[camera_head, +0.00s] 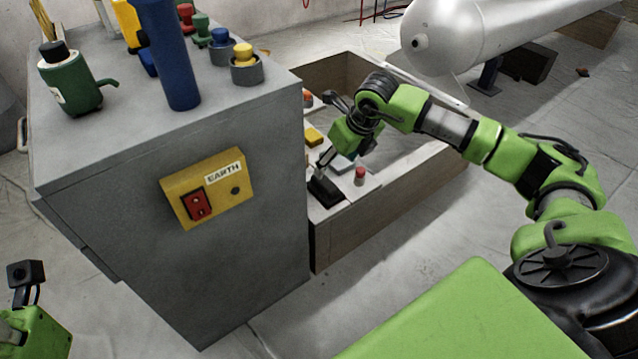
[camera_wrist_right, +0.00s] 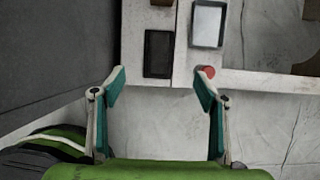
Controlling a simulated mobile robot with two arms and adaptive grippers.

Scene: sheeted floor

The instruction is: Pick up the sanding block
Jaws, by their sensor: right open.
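A dark, flat rectangular block (camera_head: 325,190), which looks like the sanding block, lies on the pale top of a low wooden-sided unit. It also shows in the right wrist view (camera_wrist_right: 159,54), ahead of the fingertips and between their lines. My right gripper (camera_head: 326,160) is above and close to the block, pointing down at it. In the right wrist view my right gripper (camera_wrist_right: 160,77) has its fingers wide apart with nothing between them. Part of my left arm shows at the lower left of the head view, but its fingers do not.
A red knob (camera_head: 360,175) stands beside the block, near one fingertip in the wrist view. A light-faced tray (camera_wrist_right: 207,24) and a yellow block (camera_head: 313,136) lie nearby. A tall grey cabinet (camera_head: 120,230) stands close on the left, with bottles and knobs on top.

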